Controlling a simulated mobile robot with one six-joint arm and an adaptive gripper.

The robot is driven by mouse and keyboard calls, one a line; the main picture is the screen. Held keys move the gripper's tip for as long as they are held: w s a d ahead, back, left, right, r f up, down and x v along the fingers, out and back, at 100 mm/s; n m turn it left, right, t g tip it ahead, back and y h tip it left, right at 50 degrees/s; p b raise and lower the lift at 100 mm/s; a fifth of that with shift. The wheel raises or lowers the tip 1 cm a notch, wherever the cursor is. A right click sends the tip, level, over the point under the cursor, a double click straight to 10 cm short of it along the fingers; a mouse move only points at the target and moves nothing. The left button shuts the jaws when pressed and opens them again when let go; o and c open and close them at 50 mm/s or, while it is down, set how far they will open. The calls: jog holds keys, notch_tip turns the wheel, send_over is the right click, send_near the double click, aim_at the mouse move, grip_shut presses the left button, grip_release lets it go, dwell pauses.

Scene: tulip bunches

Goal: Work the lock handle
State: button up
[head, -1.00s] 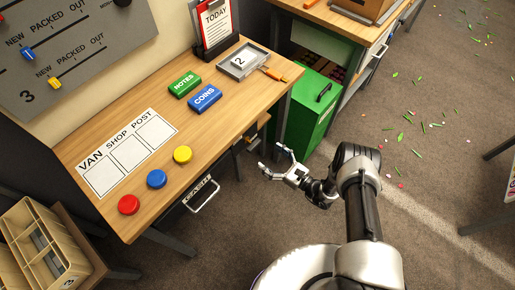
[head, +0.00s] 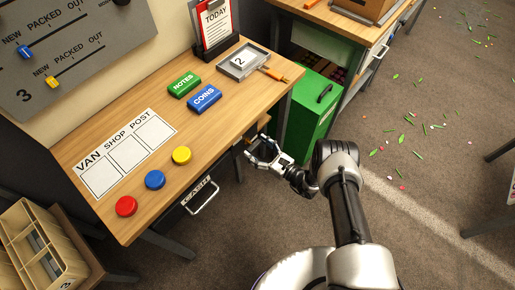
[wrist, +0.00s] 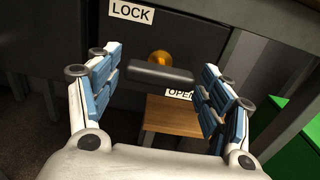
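The lock handle (wrist: 160,73) is a dark horizontal bar in front of a brass hub (wrist: 159,58) on a dark panel in the wrist view. A LOCK label (wrist: 131,12) is above it and an OPEN label (wrist: 179,94), partly hidden, is below right. My gripper (wrist: 158,90) is open, its blue-padded fingers at the left and right of the handle. The handle shows between them; I cannot tell whether they touch it. In the head view my gripper (head: 262,150) is at the desk's front edge, and the handle cannot be made out there.
The wooden desk (head: 225,120) is just above and left of my gripper. A CASH drawer with a metal pull (head: 203,198) is to its left. A green cabinet (head: 308,110) stands to its right. A small wooden surface (wrist: 172,117) is below the handle.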

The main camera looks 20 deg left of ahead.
jog(key=c, duration=0.7)
jog(key=n+b, duration=0.2)
jog(key=n, duration=0.4)
jog(key=n+b, duration=0.1)
jog(key=n, duration=1)
jog(key=shift+n+b, duration=0.3)
jog(key=shift+n, duration=0.3)
jog(key=o, duration=1)
